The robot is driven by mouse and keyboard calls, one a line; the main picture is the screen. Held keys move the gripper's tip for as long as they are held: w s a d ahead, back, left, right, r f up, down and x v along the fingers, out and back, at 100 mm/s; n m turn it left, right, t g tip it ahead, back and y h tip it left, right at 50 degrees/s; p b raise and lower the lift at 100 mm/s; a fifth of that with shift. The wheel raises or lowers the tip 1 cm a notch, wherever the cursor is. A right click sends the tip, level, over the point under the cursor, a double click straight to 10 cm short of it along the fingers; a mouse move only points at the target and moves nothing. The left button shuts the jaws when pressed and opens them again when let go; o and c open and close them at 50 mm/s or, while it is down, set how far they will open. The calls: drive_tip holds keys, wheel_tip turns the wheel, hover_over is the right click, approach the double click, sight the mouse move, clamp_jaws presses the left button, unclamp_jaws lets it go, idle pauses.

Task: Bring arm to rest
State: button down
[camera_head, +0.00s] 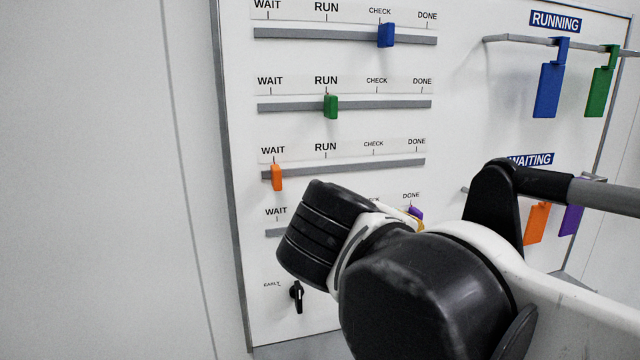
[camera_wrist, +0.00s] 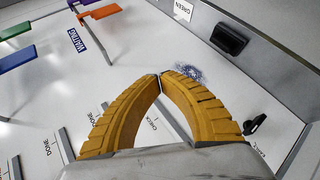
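My gripper (camera_wrist: 160,78) shows in the wrist view with its two yellow fingers curved together and their tips meeting. Nothing shows between them. It is in front of the white board (camera_wrist: 135,65); I cannot tell the gap. In the head view my arm hides nearly all of the gripper. On the board, the blue slider (camera_head: 386,35) is at CHECK, the green slider (camera_head: 331,107) at RUN and the orange slider (camera_head: 277,177) at WAIT. A purple slider (camera_head: 416,214) shows near DONE, partly hidden by my arm.
Blue (camera_head: 547,88) and green (camera_head: 599,90) tags hang under RUNNING. Orange (camera_head: 537,222) and purple (camera_head: 572,219) tags hang under WAITING, close to my arm. A black knob (camera_head: 297,296) is low on the board. A black handle (camera_wrist: 229,40) shows too. The left wall is bare.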

drive_tip(key=s+d+f+m+g+y+b, duration=0.1)
drive_tip(key=f+b, duration=0.6)
drive_tip(key=f, duration=0.7)
drive_tip(key=s+d+f+m+y+b, duration=0.3)
drive_tip(key=s+f+m+b, duration=0.2)
drive_tip(key=f, duration=1)
drive_tip(key=s+d+f+m+g+y+b, duration=0.1)
drive_tip(key=s+f+b, duration=0.3)
drive_tip(key=f+b, duration=0.5)
wheel_tip(320, 180, down, 6)
drive_tip(key=shift+d+f+m+g+y, duration=0.3)
drive_tip(key=shift+d+m+y, duration=0.15)
drive_tip(key=shift+m+y, duration=0.45)
